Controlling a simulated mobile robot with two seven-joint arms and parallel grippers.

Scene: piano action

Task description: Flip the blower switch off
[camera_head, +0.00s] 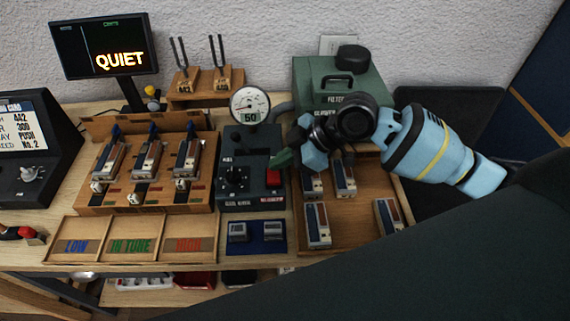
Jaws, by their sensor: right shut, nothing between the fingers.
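The blower control box (237,192) is a dark box with a black knob on its left and a red switch (273,177) on its right side. I cannot tell from this view which way the switch is tipped. A round gauge (250,105) behind the box reads 50. My right gripper (276,161) comes in from the right, shut and empty, with its dark fingertips just above and behind the red switch. I cannot tell whether they touch it. The green blower case (312,80) stands behind my wrist, partly hidden by it. My left gripper is not in view.
A wooden rack (145,208) with several reed units stands left of the box. A tray (290,215) with several more units lies to the right, under my arm. Labelled bins (131,259) and a blue mat (257,249) are in front. A screen (104,47) reads QUIET.

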